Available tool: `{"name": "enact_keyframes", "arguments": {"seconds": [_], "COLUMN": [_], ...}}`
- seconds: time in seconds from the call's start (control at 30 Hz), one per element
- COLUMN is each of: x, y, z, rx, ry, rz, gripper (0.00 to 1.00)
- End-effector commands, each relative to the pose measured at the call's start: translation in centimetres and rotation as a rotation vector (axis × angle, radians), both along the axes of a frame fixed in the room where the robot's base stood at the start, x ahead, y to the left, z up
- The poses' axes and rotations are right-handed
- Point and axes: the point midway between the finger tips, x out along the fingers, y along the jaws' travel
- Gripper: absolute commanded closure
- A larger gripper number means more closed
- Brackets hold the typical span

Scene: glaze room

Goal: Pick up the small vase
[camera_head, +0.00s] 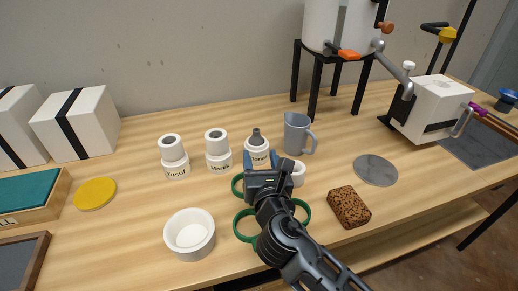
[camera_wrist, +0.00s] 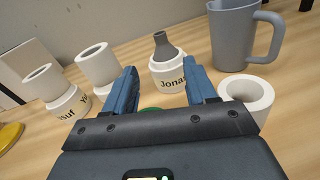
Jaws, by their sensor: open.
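The small vase, a dark grey narrow-necked piece (camera_head: 256,137), stands upright in a white round holder labelled Jonas (camera_head: 256,156). In the wrist view the vase (camera_wrist: 165,47) rises from the holder (camera_wrist: 170,76), straight beyond my fingers. My gripper (camera_head: 263,158) has blue fingers and is open and empty, pointing at the Jonas holder from the near side. In the wrist view the fingers of my gripper (camera_wrist: 160,78) are spread, with the vase seen between and beyond them. The vase's lower part is hidden inside the holder.
Two holders with white cylinders (camera_head: 171,150) (camera_head: 216,144) stand left of Jonas. A grey jug (camera_head: 298,134) is close on the right, with a white ring-shaped piece (camera_wrist: 250,95) nearer. Green rings (camera_head: 243,226) lie under my arm. A white bowl (camera_head: 189,236) and brown sponge (camera_head: 349,207) are nearer.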

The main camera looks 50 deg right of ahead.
Motion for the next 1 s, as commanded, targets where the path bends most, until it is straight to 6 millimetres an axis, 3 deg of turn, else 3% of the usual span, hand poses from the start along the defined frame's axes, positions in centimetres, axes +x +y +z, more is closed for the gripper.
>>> {"name": "enact_keyframes", "arguments": {"seconds": [0.2, 0.8, 1.0], "x": [1.3, 6.3, 6.7], "y": [-1.3, -6.0, -6.3], "z": [0.1, 0.7, 0.6], "rx": [-0.101, -0.099, -0.099], "ry": [0.042, 0.042, 0.043], "rz": [-0.048, -0.047, -0.045], "gripper": [0.44, 0.44, 0.44]}}
